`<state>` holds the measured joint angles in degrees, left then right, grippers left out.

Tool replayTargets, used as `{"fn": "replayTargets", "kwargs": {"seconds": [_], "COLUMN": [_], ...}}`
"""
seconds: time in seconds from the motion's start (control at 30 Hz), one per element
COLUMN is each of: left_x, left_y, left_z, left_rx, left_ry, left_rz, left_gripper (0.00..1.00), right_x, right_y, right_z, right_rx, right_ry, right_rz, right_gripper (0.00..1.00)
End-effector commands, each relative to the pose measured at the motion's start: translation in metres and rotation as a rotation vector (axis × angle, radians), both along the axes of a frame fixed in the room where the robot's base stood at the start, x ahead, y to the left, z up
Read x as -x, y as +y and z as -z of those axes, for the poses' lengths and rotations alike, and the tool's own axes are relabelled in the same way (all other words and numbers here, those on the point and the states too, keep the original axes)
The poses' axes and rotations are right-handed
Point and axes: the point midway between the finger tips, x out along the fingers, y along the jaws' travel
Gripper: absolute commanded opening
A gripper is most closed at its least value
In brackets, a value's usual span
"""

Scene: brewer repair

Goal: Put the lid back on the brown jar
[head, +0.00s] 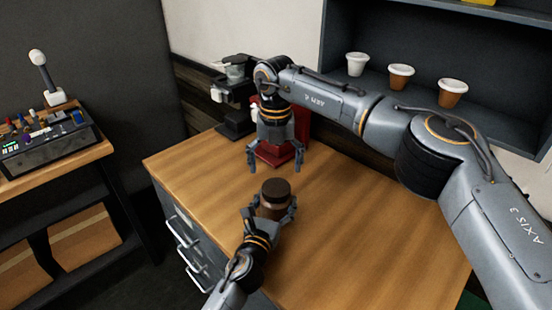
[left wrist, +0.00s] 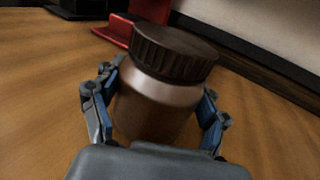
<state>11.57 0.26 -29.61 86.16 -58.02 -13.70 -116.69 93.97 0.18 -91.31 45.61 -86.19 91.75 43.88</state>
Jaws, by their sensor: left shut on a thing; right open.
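The brown jar (head: 268,211) stands near the front of the wooden table. Its dark brown ribbed lid (head: 276,187) sits on top of the jar; whether it is screwed tight I cannot tell. My left gripper (head: 270,214) is shut around the jar's body. In the left wrist view the jar (left wrist: 155,105) is between both fingers, with the lid (left wrist: 175,52) above them and level with the jar's rim. My right gripper (head: 273,172) is open and empty, pointing down just behind and above the lid, apart from it.
A red stand (head: 275,154) is behind my right gripper, and a black brewer (head: 236,95) stands at the table's back left. A grey shelf (head: 400,45) holds a white cup (head: 357,63) and two brown cups (head: 401,76). The table's right side (head: 370,225) is clear.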

Motion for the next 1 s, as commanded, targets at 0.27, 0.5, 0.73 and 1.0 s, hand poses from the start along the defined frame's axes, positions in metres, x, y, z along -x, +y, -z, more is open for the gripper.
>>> {"fn": "replayTargets", "kwargs": {"seconds": [0.27,0.5,0.73,1.0], "left_x": [0.000,0.000,0.000,0.000], "left_y": [0.000,0.000,0.000,0.000], "left_z": [0.001,0.000,0.000,0.000], "left_rx": [0.000,0.000,0.001,0.000], "left_ry": [0.001,0.001,0.001,0.001], "left_rz": [0.000,0.000,0.000,0.000], "left_gripper": [0.00,0.00,0.00,0.00], "right_x": [0.000,0.000,0.000,0.000], "right_y": [0.000,-0.001,-0.001,-0.001], "right_z": [-0.010,-0.016,-0.019,-0.019], "right_rx": [0.000,0.000,0.001,0.001], "right_ry": [0.001,0.000,0.000,0.000], "right_rz": [-0.600,-0.996,-1.145,-1.153], "right_gripper": [0.87,0.87,0.87,0.87]}}
